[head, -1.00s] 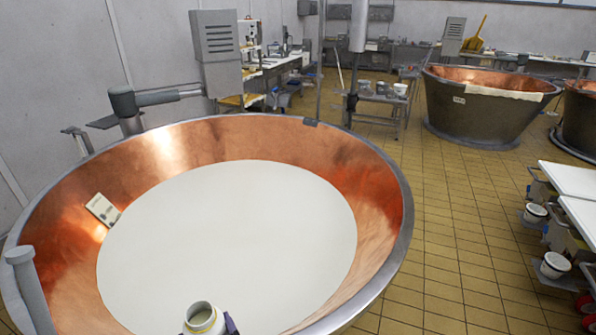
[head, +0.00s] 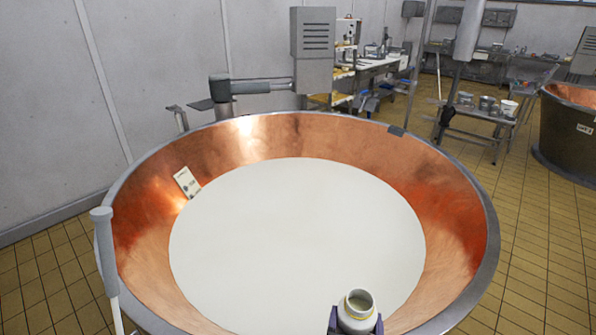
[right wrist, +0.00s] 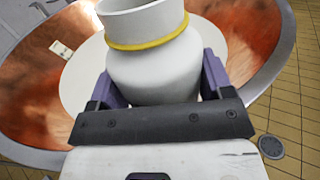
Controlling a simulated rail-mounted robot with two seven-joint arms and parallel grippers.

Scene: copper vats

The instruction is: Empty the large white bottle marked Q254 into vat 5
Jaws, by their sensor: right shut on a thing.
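The large white bottle (head: 358,306) is upright and uncapped at the bottom of the head view, with its mouth open and contents visible inside. My right gripper (head: 356,320) is shut on it, with purple fingers on either side. In the right wrist view the bottle (right wrist: 152,70) shows a yellow ring at its neck between the fingers of the gripper (right wrist: 158,88). No Q254 mark is visible. The copper vat (head: 290,138) holds white liquid (head: 295,240); the bottle appears over its near rim area. I cannot read a vat number. My left gripper is out of view.
A pale card (head: 187,182) is on the vat's inner left wall. A grey post (head: 104,250) stands at the left rim, and a grey box on an arm (head: 312,50) stands behind. Another vat (head: 568,135) is at the far right.

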